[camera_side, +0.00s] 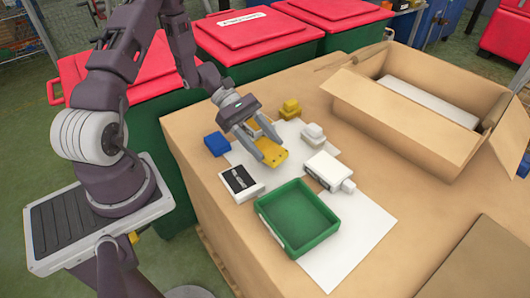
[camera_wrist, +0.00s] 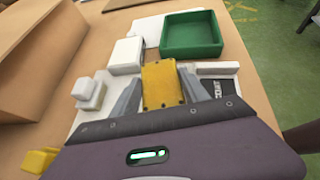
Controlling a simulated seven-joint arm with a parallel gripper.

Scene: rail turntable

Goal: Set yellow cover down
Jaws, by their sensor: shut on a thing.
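My gripper (camera_side: 268,153) is shut on the yellow cover (camera_side: 274,152), with a finger on each side of it. In the wrist view the cover (camera_wrist: 163,86) lies flat between the two fingers, with small dark dots near its corners. The cover is over the white sheet (camera_side: 352,247) on the table; whether it touches anything below is hard to tell. A pale open housing (camera_side: 259,127) is partly hidden behind my gripper in the side view.
A green tray (camera_side: 276,236) lies in front. A white box (camera_side: 326,170) is to the right, a black-and-white part (camera_side: 241,182) to the left. Blue (camera_side: 217,144), yellow (camera_side: 290,109) and white (camera_side: 313,134) blocks stand around. A large open carton (camera_side: 405,125) is at back right.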

